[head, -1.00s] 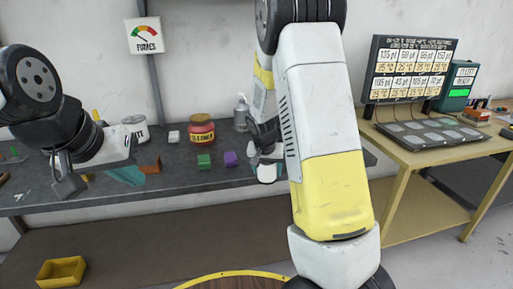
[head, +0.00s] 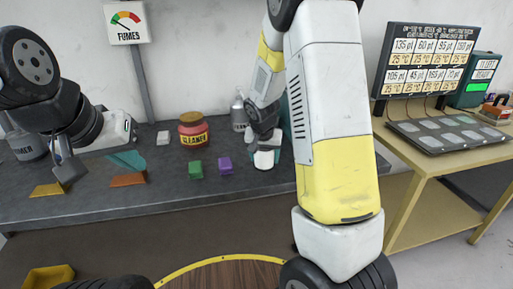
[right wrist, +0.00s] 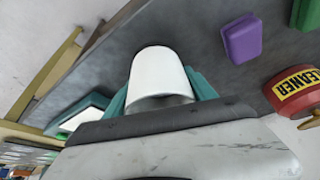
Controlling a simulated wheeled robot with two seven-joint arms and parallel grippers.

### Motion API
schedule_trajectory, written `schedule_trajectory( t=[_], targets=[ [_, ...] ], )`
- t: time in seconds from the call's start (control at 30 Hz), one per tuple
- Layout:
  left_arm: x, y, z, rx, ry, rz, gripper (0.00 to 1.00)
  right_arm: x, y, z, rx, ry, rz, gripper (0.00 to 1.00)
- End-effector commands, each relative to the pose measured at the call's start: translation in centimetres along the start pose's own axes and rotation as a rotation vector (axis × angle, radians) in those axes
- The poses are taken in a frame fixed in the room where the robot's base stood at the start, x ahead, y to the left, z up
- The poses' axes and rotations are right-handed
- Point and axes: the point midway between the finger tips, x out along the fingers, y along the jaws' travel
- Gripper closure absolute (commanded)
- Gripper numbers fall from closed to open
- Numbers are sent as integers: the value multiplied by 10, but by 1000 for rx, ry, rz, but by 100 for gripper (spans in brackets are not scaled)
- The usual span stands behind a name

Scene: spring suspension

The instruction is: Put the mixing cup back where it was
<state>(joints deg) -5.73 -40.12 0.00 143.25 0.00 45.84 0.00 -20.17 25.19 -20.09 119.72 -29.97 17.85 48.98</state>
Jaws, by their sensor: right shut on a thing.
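A plain white cup (right wrist: 160,72), which I take for the mixing cup, is between the teal fingers of my right gripper (right wrist: 165,92) in the right wrist view. In the head view the cup (head: 264,158) is over the back workbench, right of a purple block (head: 225,165). My right gripper (head: 265,145) is shut on it; my forearm hides part of the bench to the right. I cannot tell whether the cup touches the bench. My left gripper (head: 127,160) is over the bench's left part; its finger gap does not show clearly.
A yellow table (head: 455,165) stands right. A round wooden top (head: 220,275) is in front.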

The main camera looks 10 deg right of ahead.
Motion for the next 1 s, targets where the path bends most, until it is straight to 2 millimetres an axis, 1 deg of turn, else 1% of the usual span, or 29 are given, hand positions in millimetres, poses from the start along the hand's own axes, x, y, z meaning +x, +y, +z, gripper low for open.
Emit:
schedule_trajectory(
  t=[0.03, 0.1, 0.2, 0.3, 0.37, 0.43, 0.53, 0.7, 0.77, 1.0],
  targets=[
    [0, 0, 0, 0, 0, 0, 100, 7, 1, -13, 5, 0, 3, 95],
    [0, 0, 0, 0, 0, 0, 100, 16, -1, -28, 4, 1, 1, 95],
    [0, 0, 0, 0, 0, 0, 100, 25, -3, -46, 4, 0, 0, 95],
    [0, 0, 0, 0, 0, 0, 100, 32, -5, -59, 2, 0, 1, 95],
    [0, 0, 0, 0, 0, 0, 100, 34, -6, -64, 0, 1, 1, 95],
    [0, 0, 0, 0, 0, 0, 100, 35, -6, -66, -1, 0, 0, 95],
    [0, 0, 0, 0, 0, 0, 100, 41, -6, -64, -2, -2, 1, 95],
    [0, 0, 0, 0, 0, 0, 100, 61, -6, -55, -2, -2, 2, 95],
    [0, 0, 0, 0, 0, 0, 100, 66, -6, -53, -1, -1, 1, 95],
    [0, 0, 0, 0, 0, 0, 100, 68, -6, -53, 0, 0, 0, 95]
  ],
)
